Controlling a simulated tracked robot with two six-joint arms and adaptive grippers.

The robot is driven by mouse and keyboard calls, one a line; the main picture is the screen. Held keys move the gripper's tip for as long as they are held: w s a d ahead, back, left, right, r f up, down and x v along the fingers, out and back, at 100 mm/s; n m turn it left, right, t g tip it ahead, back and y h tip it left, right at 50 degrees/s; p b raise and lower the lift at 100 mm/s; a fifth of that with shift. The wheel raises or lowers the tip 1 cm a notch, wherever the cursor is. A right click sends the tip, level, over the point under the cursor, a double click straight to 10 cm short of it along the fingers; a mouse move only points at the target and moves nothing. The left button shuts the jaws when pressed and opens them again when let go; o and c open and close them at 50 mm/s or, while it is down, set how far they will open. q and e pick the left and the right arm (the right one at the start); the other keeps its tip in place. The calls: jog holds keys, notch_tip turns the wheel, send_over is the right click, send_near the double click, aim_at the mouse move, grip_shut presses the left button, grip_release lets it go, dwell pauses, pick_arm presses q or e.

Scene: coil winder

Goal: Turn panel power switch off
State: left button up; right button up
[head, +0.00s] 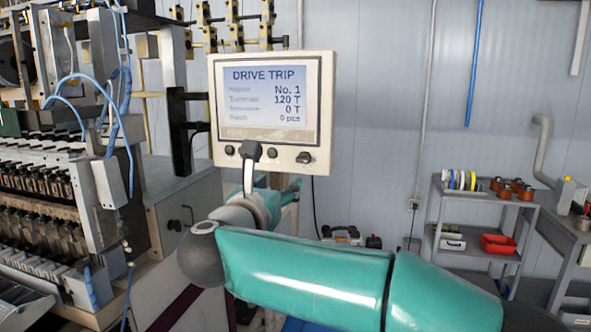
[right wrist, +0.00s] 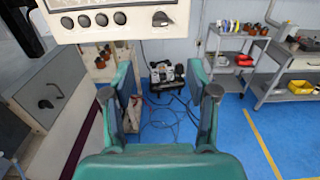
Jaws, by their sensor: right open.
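The cream control panel (head: 215,110) hangs at centre in the head view, its screen lit with "DRIVE TRIP". A dark switch with a raised handle (head: 304,157) sits at the right end of its lower row. This switch also shows at the top of the right wrist view (right wrist: 162,19); I cannot tell its marked position. My right gripper (head: 270,170) is open and empty below and in front of the panel, one finger overlapping the button row. In the right wrist view the gripper (right wrist: 160,82) has its fingers wide apart, below the switch. My left gripper is not in view.
Several round dark buttons (right wrist: 102,19) line the panel left of the switch. The winding machine (head: 40,190) fills the left side. A grey shelf cart (head: 437,215) with spools and a red bin (head: 497,244) stands at right. Cables and a small device (right wrist: 168,75) lie on the blue floor.

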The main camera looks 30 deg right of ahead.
aim_at(301, 162)
jog(key=p+x, duration=0.5)
jog(key=x, duration=1)
jog(key=shift+r, duration=0.1)
jog(key=shift+p+x, duration=0.5)
jog(key=shift+x, duration=0.35)
jog(key=shift+a, duration=0.1)
